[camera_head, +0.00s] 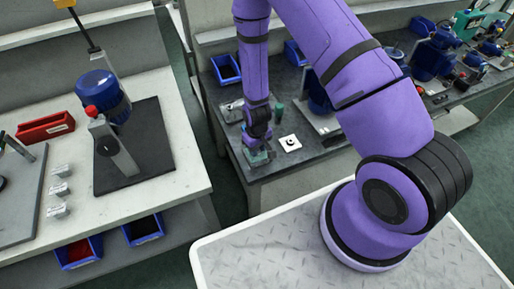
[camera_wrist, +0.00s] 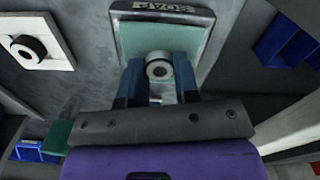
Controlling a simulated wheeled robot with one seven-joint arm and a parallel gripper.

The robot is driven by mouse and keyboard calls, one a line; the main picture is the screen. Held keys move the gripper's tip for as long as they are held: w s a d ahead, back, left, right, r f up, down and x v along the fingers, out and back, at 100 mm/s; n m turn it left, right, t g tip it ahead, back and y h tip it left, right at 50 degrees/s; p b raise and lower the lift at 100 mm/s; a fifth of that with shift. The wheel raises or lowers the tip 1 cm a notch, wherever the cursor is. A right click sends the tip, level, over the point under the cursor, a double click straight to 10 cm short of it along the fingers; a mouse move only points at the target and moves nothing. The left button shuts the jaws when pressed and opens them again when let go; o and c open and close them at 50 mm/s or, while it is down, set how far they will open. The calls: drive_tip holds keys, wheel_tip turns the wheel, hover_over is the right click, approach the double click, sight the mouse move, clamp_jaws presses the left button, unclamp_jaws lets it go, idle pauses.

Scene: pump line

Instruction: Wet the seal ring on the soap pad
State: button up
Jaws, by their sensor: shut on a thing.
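The soap pad (camera_wrist: 122,40) is a pale green square in a grey frame with a label plate, at the top middle of the wrist view. In the head view the pad (camera_head: 259,158) is small and partly hidden under my gripper (camera_head: 257,147).
A white plate (camera_head: 284,147) with another dark ring lies on the dark bench right of the pad; this plate also shows in the wrist view (camera_wrist: 60,58). Blue bins (camera_head: 226,69) stand at the bench's back left. A small green object (camera_head: 279,112) stands behind the white plate.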

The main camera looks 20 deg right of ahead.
drive_tip(key=shift+r, duration=3.5)
